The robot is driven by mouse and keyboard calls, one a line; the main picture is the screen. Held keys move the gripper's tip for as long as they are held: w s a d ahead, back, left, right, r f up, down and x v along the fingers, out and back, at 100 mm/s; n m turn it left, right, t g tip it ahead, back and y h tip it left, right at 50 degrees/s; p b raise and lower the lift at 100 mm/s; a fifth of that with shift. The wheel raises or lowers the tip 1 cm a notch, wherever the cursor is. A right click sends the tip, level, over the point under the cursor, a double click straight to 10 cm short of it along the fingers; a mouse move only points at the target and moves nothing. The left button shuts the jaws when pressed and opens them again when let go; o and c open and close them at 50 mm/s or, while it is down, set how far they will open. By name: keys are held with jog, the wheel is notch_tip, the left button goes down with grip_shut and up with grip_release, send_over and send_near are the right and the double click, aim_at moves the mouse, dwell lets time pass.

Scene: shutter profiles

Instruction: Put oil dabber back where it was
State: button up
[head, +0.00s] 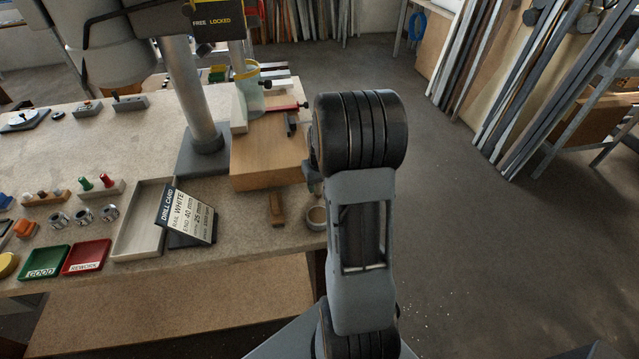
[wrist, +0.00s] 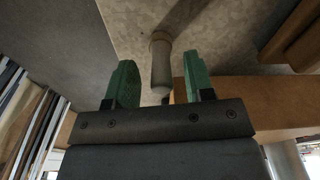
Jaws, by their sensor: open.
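A pale grey, rounded cylindrical piece, which looks like the oil dabber (wrist: 160,70), shows in the wrist view over the bench top. It has a wider collar at its far end, and a dark shadow runs off from there. My gripper (wrist: 160,82) is open, with one green finger on each side of the piece and a visible gap to both. I cannot tell whether the collar end rests on the bench. In the head view my arm hides the dabber and most of my gripper. A small round cup (head: 316,217) stands at the bench's right edge.
A wooden block (head: 268,150) lies beside the drill column, with a small wooden piece (head: 277,209) in front of it. The drill card (head: 187,215) leans by a pale tray (head: 143,222). A red tray (head: 87,256) and green tray (head: 45,262) sit further left. Open floor lies right.

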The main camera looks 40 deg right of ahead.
notch_tip(320, 180, up, 11)
jog(key=s, duration=0.1)
jog(key=s+a+r+n+t, duration=0.1)
jog(key=s+a, duration=0.5)
jog(key=a, duration=0.4)
jog(key=s+a+r+n+t, duration=0.1)
jog(key=s+a+n, duration=0.1)
jog(key=s+a, duration=0.4)
jog(key=a, duration=0.4)
jog(key=shift+a+r+t, duration=0.3)
jog(key=shift+a+r, duration=0.05)
jog(key=shift+w, duration=0.1)
